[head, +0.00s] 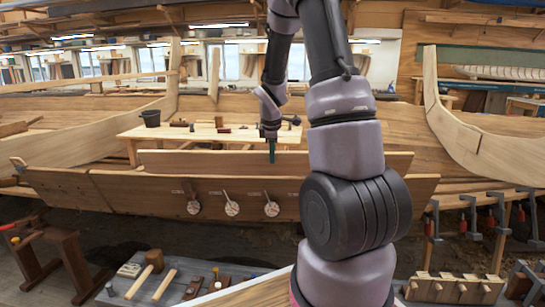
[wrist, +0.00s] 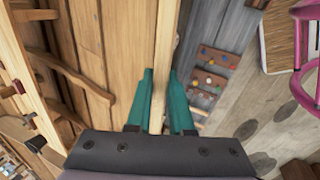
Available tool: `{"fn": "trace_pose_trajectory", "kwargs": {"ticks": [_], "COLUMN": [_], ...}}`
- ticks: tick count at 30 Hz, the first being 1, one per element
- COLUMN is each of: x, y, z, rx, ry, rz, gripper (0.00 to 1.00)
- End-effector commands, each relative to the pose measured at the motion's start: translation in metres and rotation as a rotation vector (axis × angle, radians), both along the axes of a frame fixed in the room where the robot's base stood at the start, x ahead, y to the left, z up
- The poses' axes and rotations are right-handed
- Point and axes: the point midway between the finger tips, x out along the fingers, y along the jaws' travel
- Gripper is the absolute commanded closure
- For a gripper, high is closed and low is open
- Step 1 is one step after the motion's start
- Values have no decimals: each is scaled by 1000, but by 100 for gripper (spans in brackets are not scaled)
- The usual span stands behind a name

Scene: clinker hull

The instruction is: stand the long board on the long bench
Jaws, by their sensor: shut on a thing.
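The long board (head: 340,163) is a pale plank on its edge, running left to right across the middle of the head view. My gripper (head: 271,152) is over it from above, shut on its top edge near the middle. In the wrist view my gripper's teal fingers (wrist: 162,103) lie on either side of the board (wrist: 163,60). A long pale bench (head: 160,132) shows behind the board, which covers part of its front. The board's lower edge meets the planked hull side in the picture; I cannot tell what, if anything, it touches.
A dark bucket (head: 151,118) and small tools are on the pale bench. The hull planking (head: 110,187) with round pieces (head: 232,208) stands in front. A grey surface with mallets (head: 150,262) is at lower left, and red clamps (head: 463,222) are at right.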

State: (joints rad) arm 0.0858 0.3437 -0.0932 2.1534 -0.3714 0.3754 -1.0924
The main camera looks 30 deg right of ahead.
Motion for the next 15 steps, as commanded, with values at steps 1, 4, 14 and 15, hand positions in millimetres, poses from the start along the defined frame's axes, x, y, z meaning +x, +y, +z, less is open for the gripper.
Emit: {"fn": "trace_pose_trajectory", "kwargs": {"ticks": [1,4,14,15], "x": [1,1,-15,-18], "y": [0,0,9,10], "z": [1,1,-6,-7], "rx": [-1,-1,-1,-1], "ry": [-3,-3,-4,-3], "rz": [0,0,1,0], "gripper": [100,100,100,100]}}
